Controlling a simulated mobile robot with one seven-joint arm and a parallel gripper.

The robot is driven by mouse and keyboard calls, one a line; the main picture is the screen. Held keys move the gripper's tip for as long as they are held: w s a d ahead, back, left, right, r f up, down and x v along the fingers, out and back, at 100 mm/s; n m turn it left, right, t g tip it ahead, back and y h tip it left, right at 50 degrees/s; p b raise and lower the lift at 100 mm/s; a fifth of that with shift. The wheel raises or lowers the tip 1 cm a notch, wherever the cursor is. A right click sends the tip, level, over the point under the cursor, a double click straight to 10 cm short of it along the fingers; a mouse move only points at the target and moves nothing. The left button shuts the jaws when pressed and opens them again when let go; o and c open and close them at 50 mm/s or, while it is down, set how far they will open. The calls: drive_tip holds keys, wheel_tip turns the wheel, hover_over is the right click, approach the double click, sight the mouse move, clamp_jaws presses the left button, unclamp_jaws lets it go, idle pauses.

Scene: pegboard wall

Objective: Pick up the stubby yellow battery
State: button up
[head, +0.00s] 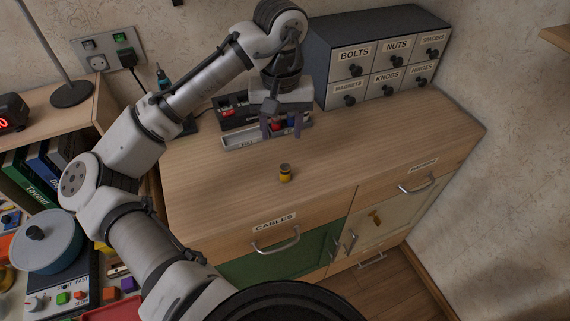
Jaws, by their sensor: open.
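The stubby yellow battery (285,174) stands upright on the wooden cabinet top (220,185), near its front edge. It has a yellow body and a darker top. My gripper (284,131) is open and points down, behind the battery and apart from it. The fingers show in front of a tray at the back of the cabinet top. Nothing shows between the fingers that I can be sure is held.
A grey drawer unit (380,60) labelled bolts, nuts, magnets and knobs stands at the back right. A tray with red and blue items (240,137) lies behind my gripper. The cabinet top around the battery is clear. A blue pot (45,248) sits at the left.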

hover_over(285, 166)
drive_tip(key=f, duration=0.6)
drive_tip(key=shift+a+f, duration=0.3)
drive_tip(key=shift+f, duration=0.05)
drive_tip(key=shift+d+f+p, duration=0.15)
drive_tip(key=shift+f+p, duration=0.3)
drive_tip(key=shift+f, duration=0.95)
drive_tip(key=shift+d+f+p, duration=0.15)
drive_tip(key=shift+f+p, duration=0.3)
drive_tip(key=shift+f, duration=0.9)
clamp_jaws()
drive_tip(key=shift+r, duration=0.1)
